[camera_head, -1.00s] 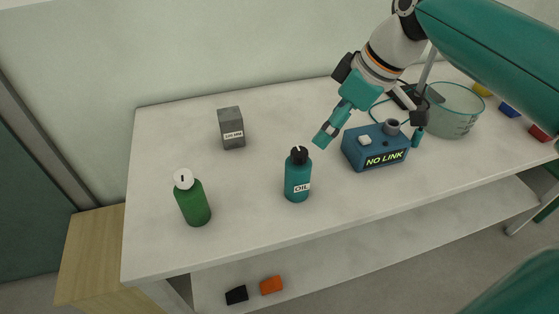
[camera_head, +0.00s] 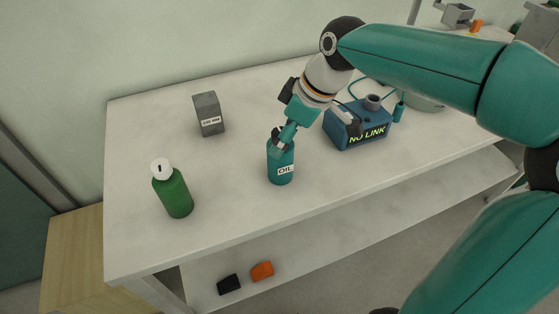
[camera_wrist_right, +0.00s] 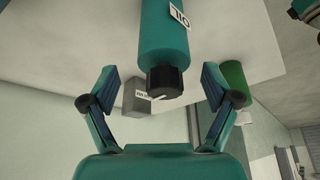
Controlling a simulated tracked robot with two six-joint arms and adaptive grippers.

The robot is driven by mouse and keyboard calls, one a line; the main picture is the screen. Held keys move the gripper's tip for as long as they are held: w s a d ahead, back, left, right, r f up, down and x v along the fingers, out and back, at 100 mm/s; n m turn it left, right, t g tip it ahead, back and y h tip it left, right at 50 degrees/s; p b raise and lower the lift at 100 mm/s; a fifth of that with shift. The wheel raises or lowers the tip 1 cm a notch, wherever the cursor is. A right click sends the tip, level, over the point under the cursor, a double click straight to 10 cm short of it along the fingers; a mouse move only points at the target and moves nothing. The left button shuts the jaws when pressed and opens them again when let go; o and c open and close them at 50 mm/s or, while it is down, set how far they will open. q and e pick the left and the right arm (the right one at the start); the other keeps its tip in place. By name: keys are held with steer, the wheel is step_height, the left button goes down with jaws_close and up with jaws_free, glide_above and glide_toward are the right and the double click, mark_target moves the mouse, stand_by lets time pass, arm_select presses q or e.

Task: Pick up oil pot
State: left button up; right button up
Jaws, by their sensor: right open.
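The oil pot is a teal bottle (camera_head: 281,168) with a white OIL label, upright near the middle of the table. My left gripper is not in view.
A green bottle with a white cap (camera_head: 173,192) stands to the left. A grey block (camera_head: 209,114) is behind it. A blue NO LINK box (camera_head: 357,128) stands right of the oil pot, close to my arm. The table front is clear.

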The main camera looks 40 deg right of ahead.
mark_target(280, 161)
steer(key=x, duration=0.4)
steer(key=shift+a+f, duration=0.25)
steer(key=c, duration=1.3)
steer(key=shift+c, duration=0.4)
steer(key=shift+r, duration=0.15)
